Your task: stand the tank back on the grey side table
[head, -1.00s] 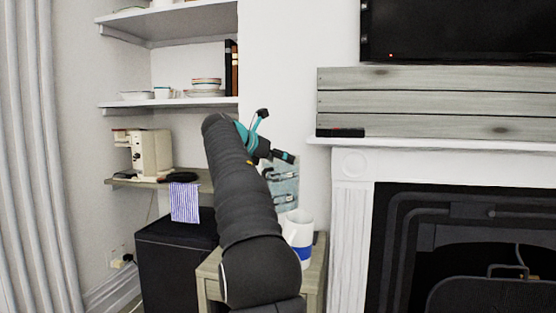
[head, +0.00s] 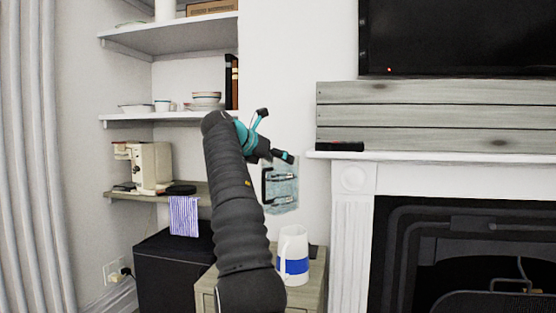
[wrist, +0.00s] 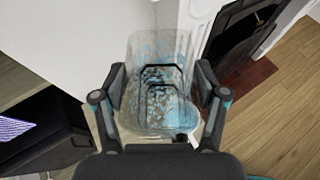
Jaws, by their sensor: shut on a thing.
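The tank (head: 281,189) is a clear, bluish, speckled vessel with dark bracket-like fittings. My gripper (head: 270,156) is shut on it and holds it in the air, in front of the white wall. In the head view it appears above the grey side table (head: 317,272), apart from its top. In the wrist view the tank (wrist: 155,52) sits between both fingers of my gripper (wrist: 160,88), its far end against the white wall and fireplace side. My arm hides part of the table.
A black cabinet (head: 172,270) stands to the left. The fireplace (head: 353,220) is right.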

